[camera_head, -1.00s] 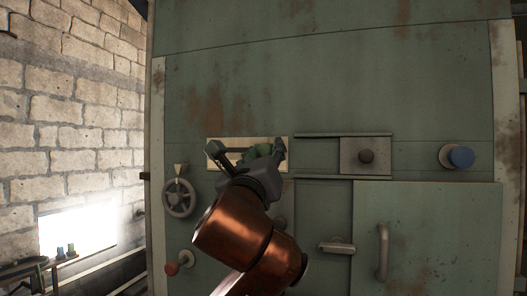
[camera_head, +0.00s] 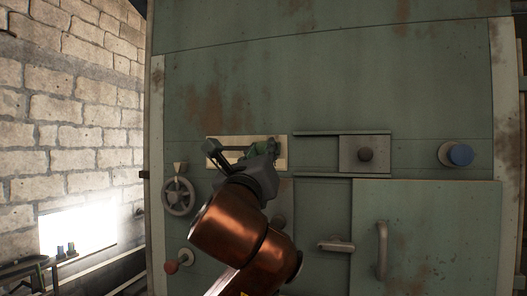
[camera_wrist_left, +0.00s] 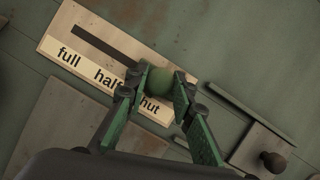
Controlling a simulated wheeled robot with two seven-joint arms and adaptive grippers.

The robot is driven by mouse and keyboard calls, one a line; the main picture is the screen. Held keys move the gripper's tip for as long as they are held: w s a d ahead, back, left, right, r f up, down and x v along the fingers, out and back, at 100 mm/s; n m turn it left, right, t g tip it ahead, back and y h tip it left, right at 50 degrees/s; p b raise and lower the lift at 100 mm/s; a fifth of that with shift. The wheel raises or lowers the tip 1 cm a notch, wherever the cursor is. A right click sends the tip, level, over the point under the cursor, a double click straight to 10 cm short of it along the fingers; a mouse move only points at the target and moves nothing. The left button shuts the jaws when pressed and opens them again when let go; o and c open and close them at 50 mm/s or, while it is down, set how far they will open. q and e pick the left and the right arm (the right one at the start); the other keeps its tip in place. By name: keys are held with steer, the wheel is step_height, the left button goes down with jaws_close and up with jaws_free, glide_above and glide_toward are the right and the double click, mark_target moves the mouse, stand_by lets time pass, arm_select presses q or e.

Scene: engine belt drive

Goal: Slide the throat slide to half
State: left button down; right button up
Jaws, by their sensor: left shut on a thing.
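The throat slide is a pale plate (camera_head: 213,157) on the green metal front, and it also shows in the left wrist view (camera_wrist_left: 85,65). The plate has a dark slot (camera_wrist_left: 103,45) and the words "full", "half" and a partly hidden "shut". A round green knob (camera_wrist_left: 158,81) stands in the slot toward the "shut" end; its exact position against the marks is hard to tell. My left gripper (camera_head: 262,150) is shut on this knob, with one finger on each side in the wrist view (camera_wrist_left: 160,84). The fingers cover part of the lettering. My right gripper is out of view.
Right of the plate is a grey sliding panel with a dark knob (camera_head: 366,155), then a blue knob (camera_head: 460,156). A handwheel (camera_head: 178,197) and a red knob (camera_head: 171,267) are at lower left. A latch (camera_head: 336,246) and a door handle (camera_head: 382,250) are at lower right.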

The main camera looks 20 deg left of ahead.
arm_select(q)
steer(key=a, duration=0.6)
steer(key=shift+r+b, duration=0.1)
steer(key=shift+b, duration=0.3)
steer(key=shift+d, duration=0.25)
steer(key=c, duration=1.7)
jaws_free()
steer(key=shift+a, duration=0.15)
steer(key=shift+o, duration=0.4)
steer(key=v, duration=1.2)
